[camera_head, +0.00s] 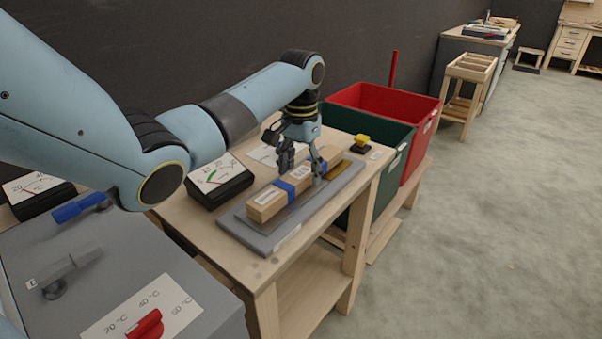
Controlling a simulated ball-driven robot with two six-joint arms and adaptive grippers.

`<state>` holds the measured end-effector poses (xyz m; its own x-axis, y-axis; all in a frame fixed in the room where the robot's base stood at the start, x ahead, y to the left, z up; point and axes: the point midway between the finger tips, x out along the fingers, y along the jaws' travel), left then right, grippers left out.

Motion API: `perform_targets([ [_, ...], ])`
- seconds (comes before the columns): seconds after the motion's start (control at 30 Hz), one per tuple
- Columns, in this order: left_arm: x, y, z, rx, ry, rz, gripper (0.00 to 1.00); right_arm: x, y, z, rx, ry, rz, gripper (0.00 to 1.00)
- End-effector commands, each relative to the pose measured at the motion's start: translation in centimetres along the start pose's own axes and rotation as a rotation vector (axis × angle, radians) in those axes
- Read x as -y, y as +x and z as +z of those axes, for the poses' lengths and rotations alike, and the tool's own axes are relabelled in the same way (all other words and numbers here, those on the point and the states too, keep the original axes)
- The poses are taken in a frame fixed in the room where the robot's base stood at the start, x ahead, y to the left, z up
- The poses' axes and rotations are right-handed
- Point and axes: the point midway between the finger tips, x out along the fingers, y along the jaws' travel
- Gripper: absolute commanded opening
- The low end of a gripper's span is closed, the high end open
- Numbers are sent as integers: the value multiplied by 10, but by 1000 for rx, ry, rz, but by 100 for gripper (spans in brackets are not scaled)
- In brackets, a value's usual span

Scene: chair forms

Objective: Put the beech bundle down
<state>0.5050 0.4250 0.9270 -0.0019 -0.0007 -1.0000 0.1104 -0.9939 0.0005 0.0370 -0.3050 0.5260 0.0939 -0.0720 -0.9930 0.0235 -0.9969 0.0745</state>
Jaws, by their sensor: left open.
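The beech bundle (267,205) is a light wooden block with blue bands and a white label. It lies on a grey plate (245,232) on the wooden table. My left gripper (301,176) is open, with its fingers at the far part of the bundle, one on either side. I cannot tell whether the fingers touch it. The fingers and wrist hide part of the bundle. My right gripper is not in view.
A dial gauge (219,182) stands left of the plate. A yellow-topped button (361,142) sits at the table's far right. Green (394,178) and red (427,123) bins stand beyond. A grey cabinet (130,262) with levers is at left. Floor at right is clear.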

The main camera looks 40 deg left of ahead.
Motion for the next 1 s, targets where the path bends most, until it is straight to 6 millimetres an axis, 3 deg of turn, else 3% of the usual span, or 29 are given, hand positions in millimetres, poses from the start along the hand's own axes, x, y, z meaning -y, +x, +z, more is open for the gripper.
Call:
perform_targets([
  [0.3, 1, -72, -2, -6, 0, -2, 67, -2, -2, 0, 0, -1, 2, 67],
  [0.5, 0, -101, -1, -4, 0, 0, 67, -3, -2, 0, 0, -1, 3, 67],
  [1.0, 0, -109, 0, -1, -1, -1, 67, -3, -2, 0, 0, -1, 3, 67],
])
